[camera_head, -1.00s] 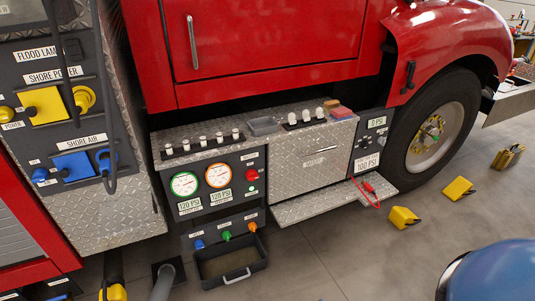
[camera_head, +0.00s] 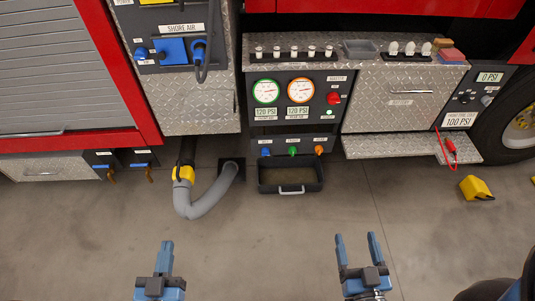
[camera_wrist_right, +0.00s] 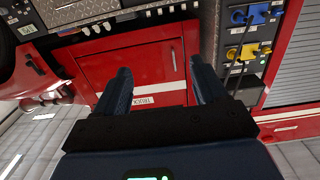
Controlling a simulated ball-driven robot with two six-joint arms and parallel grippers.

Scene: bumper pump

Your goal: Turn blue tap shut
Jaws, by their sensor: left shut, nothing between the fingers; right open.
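The blue tap (camera_head: 266,152) is the leftmost of a row of three small taps, beside the green tap (camera_head: 293,151) and the orange tap (camera_head: 319,150). The row sits under the two round gauges, just above a dark tray. The tap is too small to tell how its handle is turned. My left gripper (camera_head: 166,245) is shut and empty, over the floor in front of the grey hose. My right gripper (camera_head: 356,238) is open and empty, over the floor in front of the tray. In the right wrist view its open fingers (camera_wrist_right: 161,85) have nothing between them. Both grippers are well apart from the tap.
The dark tray (camera_head: 291,191) with a handle stands directly below the taps. A grey hose (camera_head: 208,201) with a yellow coupling bends out to its left. A checker-plate step (camera_head: 411,148) juts out at right. A yellow block (camera_head: 474,187) lies on the floor. The foreground floor is clear.

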